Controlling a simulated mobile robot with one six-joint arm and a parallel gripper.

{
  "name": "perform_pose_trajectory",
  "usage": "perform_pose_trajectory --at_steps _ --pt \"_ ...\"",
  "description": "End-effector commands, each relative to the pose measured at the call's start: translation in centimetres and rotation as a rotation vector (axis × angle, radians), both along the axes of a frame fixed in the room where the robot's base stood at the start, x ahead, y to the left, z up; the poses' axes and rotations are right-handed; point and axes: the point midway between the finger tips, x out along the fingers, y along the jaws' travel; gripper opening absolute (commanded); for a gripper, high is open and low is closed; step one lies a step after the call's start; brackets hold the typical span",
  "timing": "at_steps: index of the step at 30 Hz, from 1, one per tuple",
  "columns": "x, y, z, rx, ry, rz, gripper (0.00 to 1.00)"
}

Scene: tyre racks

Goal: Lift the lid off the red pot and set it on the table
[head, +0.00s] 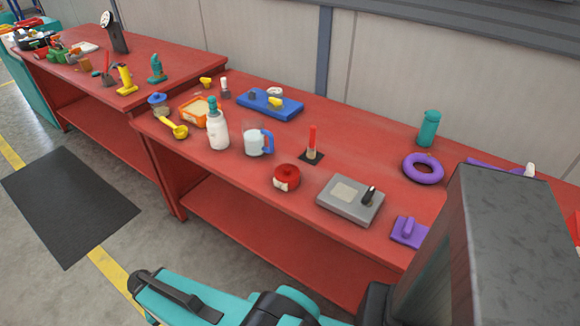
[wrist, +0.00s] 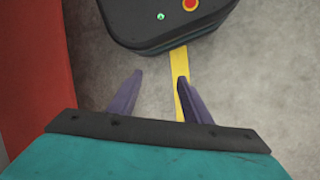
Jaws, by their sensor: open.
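The small red pot (head: 286,178) stands on the red table (head: 250,178) near its front edge in the head view. A red lid (head: 287,170) with a small dark knob appears to sit on top of it. A pale patch shows on the pot's front. My gripper (wrist: 158,80) is open and empty in the wrist view, its two purple fingers apart above the grey floor. The pot and lid are not in the wrist view. My gripper's fingers cannot be made out in the head view.
A grey box-shaped device (head: 350,199) stands right of the pot. A measuring jug (head: 256,140), white bottle (head: 217,132) and red upright rod (head: 312,140) stand behind it. A purple ring (head: 423,168) lies farther right. Bare tabletop shows left of the pot.

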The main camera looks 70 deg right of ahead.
Motion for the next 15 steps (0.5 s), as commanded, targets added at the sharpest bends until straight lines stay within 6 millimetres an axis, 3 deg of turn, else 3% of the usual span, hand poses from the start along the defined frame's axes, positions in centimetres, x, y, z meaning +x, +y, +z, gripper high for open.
perform_pose_trajectory --at_steps 1,6,15 --pt "1.0 -1.7 1.7 -0.026 -0.014 -0.059 0.45" --pt "2.9 -6.7 6.0 -0.111 -0.045 -0.251 0.45" --pt "4.2 -16.3 14.4 -0.264 -0.094 -0.605 0.45"
